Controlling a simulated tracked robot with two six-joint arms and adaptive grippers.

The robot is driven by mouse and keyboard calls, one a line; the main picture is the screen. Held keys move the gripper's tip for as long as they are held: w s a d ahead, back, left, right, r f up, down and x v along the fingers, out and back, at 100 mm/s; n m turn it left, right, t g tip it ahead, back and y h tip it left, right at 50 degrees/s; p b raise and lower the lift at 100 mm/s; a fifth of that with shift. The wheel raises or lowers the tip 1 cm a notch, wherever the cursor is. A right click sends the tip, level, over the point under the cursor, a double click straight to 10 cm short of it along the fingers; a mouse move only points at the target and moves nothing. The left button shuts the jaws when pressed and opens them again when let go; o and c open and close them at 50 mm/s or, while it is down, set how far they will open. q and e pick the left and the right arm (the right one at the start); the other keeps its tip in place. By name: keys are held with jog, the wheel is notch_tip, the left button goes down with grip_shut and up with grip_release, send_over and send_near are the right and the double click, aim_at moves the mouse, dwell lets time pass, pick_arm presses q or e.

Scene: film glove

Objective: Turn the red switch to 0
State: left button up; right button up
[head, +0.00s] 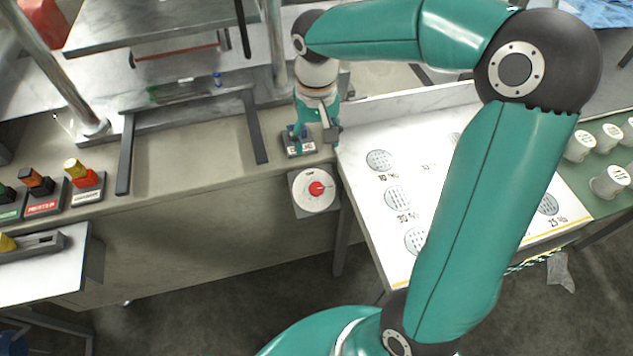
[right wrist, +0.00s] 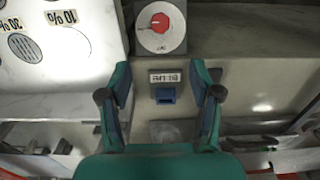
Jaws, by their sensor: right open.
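The red switch (head: 317,188) is a red knob on a round white dial, set in a grey plate on the front face of the bench. It also shows at the top of the right wrist view (right wrist: 161,23). The dial markings are too small to read. My right gripper (head: 314,137) is above the bench edge, just behind the switch in the head view, and apart from it. In the right wrist view its fingers (right wrist: 161,80) are spread with nothing held between them. My left gripper is not in view.
A small labelled block with a blue part (head: 297,143) sits close under my right gripper, and it shows between the fingers in the right wrist view (right wrist: 165,95). A white board with printed circles (head: 365,190) lies to the right. Coloured switches (head: 85,180) stand at left.

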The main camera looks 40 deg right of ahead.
aim_at(316, 187)
notch_tip(316, 187, down, 16)
jog(key=shift+f+p, duration=0.25)
jog(key=shift+p, duration=0.15)
jog(key=shift+c, duration=0.3)
jog(key=c, duration=1.1)
